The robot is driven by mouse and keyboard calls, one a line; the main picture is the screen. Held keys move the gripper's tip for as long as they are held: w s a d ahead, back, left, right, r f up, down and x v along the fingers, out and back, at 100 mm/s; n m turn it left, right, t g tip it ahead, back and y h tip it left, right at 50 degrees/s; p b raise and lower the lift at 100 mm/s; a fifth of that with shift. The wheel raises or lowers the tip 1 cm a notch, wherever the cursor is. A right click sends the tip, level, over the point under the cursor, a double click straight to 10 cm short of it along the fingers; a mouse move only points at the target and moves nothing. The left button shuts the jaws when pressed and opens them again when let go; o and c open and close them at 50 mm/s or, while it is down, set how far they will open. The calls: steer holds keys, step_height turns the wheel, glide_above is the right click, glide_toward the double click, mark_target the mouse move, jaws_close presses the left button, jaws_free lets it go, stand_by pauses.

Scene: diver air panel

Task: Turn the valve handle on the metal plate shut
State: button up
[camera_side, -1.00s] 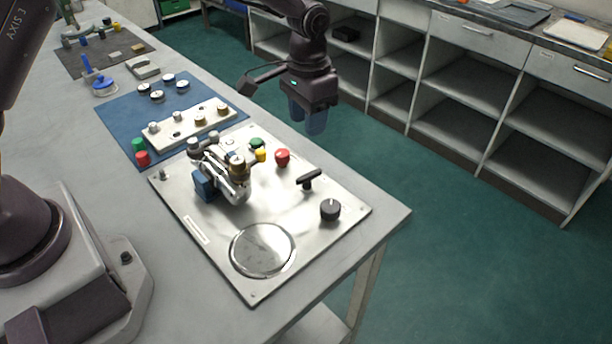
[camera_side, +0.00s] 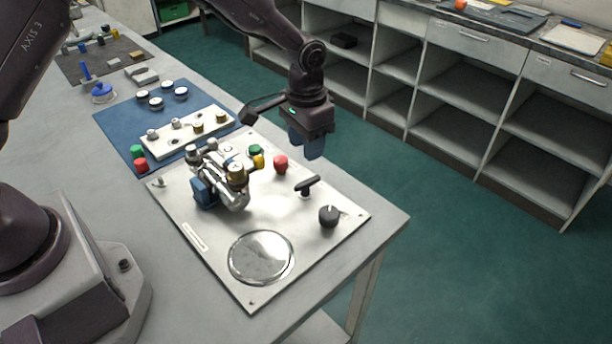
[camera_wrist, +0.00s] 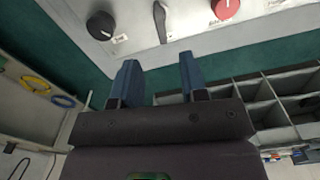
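The metal plate (camera_side: 205,238) lies on the bench. The valve handle (camera_side: 307,184), a black lever on a short stem, stands near the plate's far right edge. In the wrist view the handle (camera_wrist: 161,22) shows at the top centre, ahead of the fingers. My gripper (camera_side: 307,147) hangs above and beyond the handle, apart from it, near the bench's far edge. In the wrist view my gripper (camera_wrist: 158,60) has its two blue fingers spread with nothing between them.
A black knob (camera_side: 329,215) and a red knob (camera_side: 281,164) flank the handle. A metal valve assembly (camera_side: 222,180) with a blue block rises from the plate's left part. A round disc (camera_side: 261,257) sits at the front. A blue mat (camera_side: 120,118) with fittings lies behind.

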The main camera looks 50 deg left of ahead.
mark_target(306, 182)
step_height(306, 182, down, 9)
stand_by(0.3)
jaws_close()
